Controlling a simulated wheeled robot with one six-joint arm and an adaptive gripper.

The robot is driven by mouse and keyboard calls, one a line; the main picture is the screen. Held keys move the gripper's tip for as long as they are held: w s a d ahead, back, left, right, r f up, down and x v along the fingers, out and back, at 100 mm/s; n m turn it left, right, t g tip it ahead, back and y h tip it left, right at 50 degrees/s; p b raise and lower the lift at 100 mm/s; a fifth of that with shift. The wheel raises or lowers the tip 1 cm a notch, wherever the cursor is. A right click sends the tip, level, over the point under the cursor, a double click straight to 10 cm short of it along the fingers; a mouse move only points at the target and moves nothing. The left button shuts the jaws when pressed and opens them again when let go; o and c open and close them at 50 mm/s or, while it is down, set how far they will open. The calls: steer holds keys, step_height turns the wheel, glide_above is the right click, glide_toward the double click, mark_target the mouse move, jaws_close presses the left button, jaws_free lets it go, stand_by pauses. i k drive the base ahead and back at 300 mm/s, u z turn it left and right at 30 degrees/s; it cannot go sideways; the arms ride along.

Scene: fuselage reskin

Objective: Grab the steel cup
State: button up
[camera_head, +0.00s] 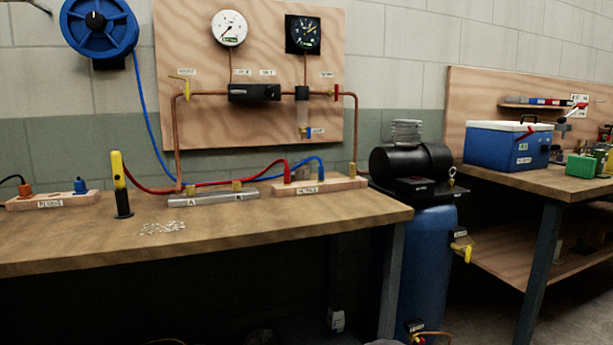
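I cannot make out a steel cup for certain in the head view. A pale rounded edge (383,342) shows at the very bottom of the picture, too cut off to identify. My gripper is not in view.
A wooden workbench (300,228) holds a black and yellow tool (121,185), small scattered bits (162,228) and a grey manifold (210,198) with hoses. A blue compressor tank (425,265) stands right of it. A second bench (535,182) carries a blue cooler (505,147).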

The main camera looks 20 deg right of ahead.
mark_target(301, 172)
steer(key=z, duration=1.9)
steer(key=i, duration=1)
steer(key=u, duration=1)
